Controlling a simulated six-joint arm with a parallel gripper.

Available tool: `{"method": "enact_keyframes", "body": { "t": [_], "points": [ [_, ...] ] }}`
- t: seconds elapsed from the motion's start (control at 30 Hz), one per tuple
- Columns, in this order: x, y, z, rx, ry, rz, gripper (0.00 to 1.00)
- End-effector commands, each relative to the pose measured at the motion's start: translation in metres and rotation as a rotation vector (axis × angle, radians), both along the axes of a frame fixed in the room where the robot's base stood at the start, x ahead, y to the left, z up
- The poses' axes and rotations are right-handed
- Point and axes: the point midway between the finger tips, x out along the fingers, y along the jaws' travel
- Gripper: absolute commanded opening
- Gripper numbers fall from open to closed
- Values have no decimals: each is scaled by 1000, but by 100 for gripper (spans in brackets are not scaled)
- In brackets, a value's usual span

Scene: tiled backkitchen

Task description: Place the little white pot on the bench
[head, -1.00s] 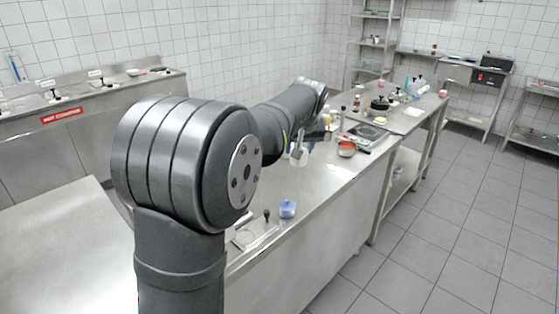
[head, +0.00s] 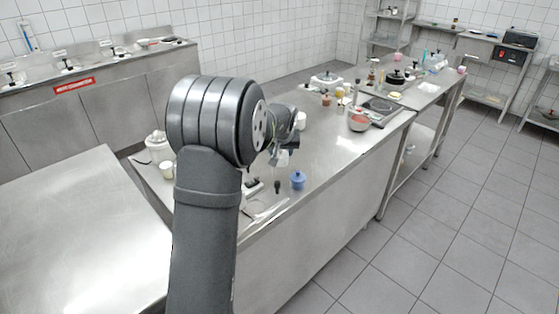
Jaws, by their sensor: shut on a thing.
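My gripper (head: 278,153) is partly hidden behind my own arm, above the near part of the long steel bench (head: 325,165). It is shut on a small whitish thing, which looks like the little white pot (head: 283,159). The pot shows only as a small pale shape, so its exact tilt is hard to tell. It appears to be held above the bench top, with a blue pot (head: 298,180) to its lower right.
A dark-knobbed tool (head: 277,187) and a flat tray (head: 262,209) lie near the blue pot. A red-filled bowl (head: 359,122), a scale (head: 380,107) and several bottles stand farther along. White containers (head: 159,152) stand left of my arm. The bench's middle is clear.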

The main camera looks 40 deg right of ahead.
Motion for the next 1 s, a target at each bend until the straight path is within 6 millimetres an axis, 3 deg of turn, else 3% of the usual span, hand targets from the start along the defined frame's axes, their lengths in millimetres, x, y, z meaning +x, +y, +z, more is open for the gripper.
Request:
{"method": "enact_keyframes", "body": {
  "t": [0.17,0.43,0.83,0.87,0.93,1.0],
  "points": [
    [8,1,-8,1,0,-1,0],
    [7,1,-43,2,1,-1,0],
    [7,1,-48,0,0,-1,0],
    [7,1,-48,0,0,-1,51],
    [7,1,-48,0,0,-1,65],
    [7,1,-48,0,0,-1,67]
  ]
}}
